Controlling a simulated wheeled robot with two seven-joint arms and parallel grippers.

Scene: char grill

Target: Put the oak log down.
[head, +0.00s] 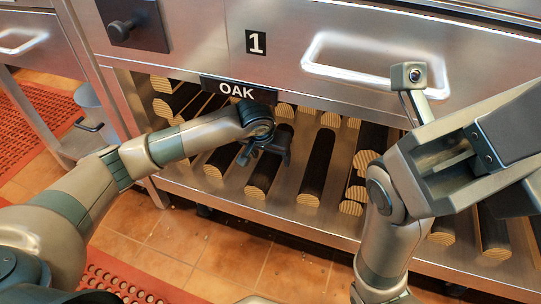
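My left gripper (265,158) is in front of the lower log shelf, below the black OAK sign (238,90). Its dark fingers look spread apart, over an oak log (262,181) with dark bark and a pale cut end facing me. That log lies on the steel shelf (222,197), its end near the front edge. The gripper hides part of its far length, and I cannot tell whether the fingers touch it.
Several more logs lie on the shelf, including a long one (318,165) to the right and a stack behind my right arm. Above are a steel drawer front with a handle (375,70) and a black knob (122,30). A metal bucket (92,105) stands at left.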

